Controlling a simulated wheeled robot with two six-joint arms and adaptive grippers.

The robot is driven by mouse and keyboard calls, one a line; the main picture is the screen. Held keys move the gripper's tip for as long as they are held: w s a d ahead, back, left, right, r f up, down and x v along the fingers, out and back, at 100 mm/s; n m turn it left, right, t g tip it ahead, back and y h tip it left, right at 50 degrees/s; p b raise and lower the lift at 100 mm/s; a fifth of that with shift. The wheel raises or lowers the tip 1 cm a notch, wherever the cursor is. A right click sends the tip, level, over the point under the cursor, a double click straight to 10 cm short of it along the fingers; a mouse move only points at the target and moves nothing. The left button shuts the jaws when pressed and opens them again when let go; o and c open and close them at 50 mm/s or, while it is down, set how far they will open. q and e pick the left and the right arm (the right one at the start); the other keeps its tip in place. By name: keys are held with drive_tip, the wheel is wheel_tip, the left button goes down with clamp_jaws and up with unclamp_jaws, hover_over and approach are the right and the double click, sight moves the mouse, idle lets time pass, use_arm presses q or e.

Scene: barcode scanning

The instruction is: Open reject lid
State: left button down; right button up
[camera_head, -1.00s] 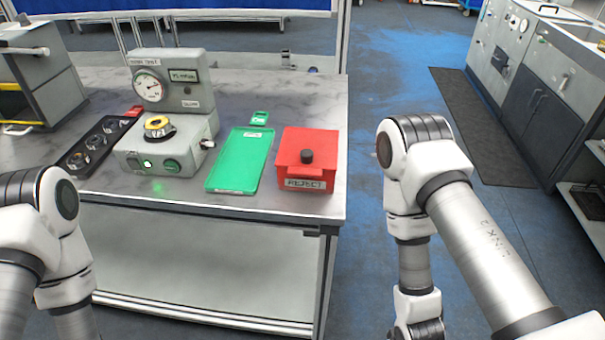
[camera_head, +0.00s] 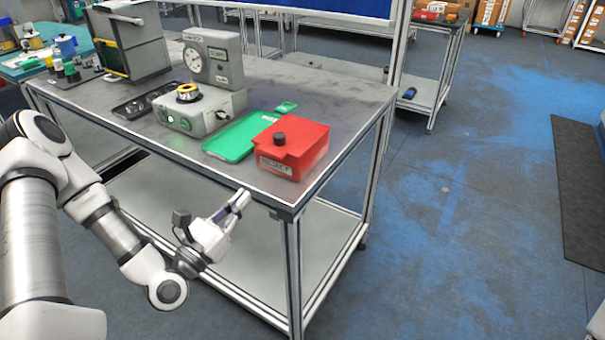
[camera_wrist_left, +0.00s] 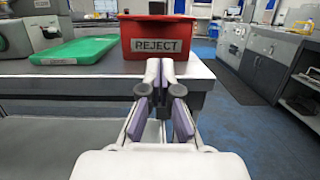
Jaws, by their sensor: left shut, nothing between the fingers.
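The red reject box (camera_head: 306,156) stands near the table's front right corner, its lid (camera_head: 290,137) closed with a black knob (camera_head: 279,138) on top. In the left wrist view the box (camera_wrist_left: 185,38) is straight ahead, with its REJECT label facing me. My left gripper (camera_head: 243,196) is shut and empty. It is in front of the table edge, below and apart from the box; in the left wrist view its fingertips (camera_wrist_left: 159,68) point at the box. My right gripper is not in view.
A green tray (camera_head: 232,141) lies left of the box. The grey tester with a gauge (camera_head: 193,60) and a dark rack (camera_head: 135,106) stand farther left on the table (camera_head: 345,88). Blue floor to the right is open.

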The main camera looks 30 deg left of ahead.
use_arm(q)
drive_tip(key=shift+t, duration=0.3)
drive_tip(key=w+b, duration=0.4)
drive_tip(key=shift+w+a+r+b, duration=0.25)
drive_tip(key=shift+a+r+b, duration=0.1)
drive_tip(key=shift+r+b, duration=0.05)
drive_tip(key=shift+y, duration=0.4)
drive_tip(key=x, duration=0.5)
drive_tip(key=shift+w+a+r, duration=0.1)
drive_tip(key=shift+w+r, duration=0.15)
drive_tip(key=shift+r, duration=0.1)
drive_tip(key=shift+p, duration=0.3)
